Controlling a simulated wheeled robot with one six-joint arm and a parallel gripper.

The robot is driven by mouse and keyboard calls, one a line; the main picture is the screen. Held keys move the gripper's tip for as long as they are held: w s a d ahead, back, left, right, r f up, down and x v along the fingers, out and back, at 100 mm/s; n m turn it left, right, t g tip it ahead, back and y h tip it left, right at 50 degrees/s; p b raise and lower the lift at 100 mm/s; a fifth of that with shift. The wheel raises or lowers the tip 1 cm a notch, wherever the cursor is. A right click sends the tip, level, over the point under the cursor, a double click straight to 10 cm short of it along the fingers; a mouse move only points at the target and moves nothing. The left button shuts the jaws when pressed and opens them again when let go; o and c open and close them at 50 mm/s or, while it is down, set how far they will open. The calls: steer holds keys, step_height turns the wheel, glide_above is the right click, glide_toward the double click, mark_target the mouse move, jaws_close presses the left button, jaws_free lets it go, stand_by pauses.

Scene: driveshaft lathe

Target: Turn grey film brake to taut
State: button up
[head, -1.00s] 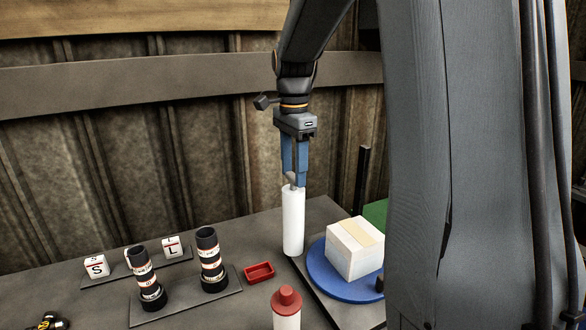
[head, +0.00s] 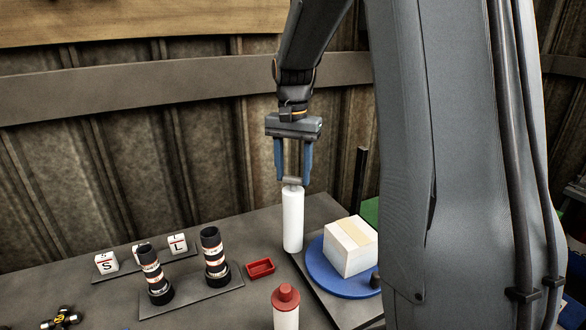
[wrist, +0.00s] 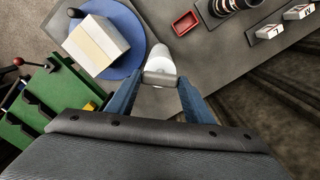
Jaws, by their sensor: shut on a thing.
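The grey film brake (head: 292,182) is a small grey piece on top of the upright white film roll (head: 293,220) in the head view. My gripper (head: 292,181) points straight down, with its blue fingers shut on the two sides of the brake. In the wrist view the brake (wrist: 160,78) sits between the fingertips, with the white roll (wrist: 166,58) beneath it. Where the fingers touch the brake is partly hidden. I cannot tell from the picture how tight the brake is.
A blue turntable (head: 332,281) bears a box (head: 351,247) just right of the roll. A red tray (head: 260,268), a red-capped bottle (head: 286,304) and two black lenses (head: 214,252) stand on the grey table. A green unit (wrist: 50,120) shows in the wrist view.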

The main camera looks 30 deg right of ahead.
mark_target(293, 177)
steer(key=shift+n, duration=0.5)
steer(key=o, duration=1.1)
steer(key=shift+c, duration=0.2)
steer(key=shift+r, duration=0.1)
steer(key=shift+r+b, duration=0.95)
steer(key=shift+r, duration=2.9)
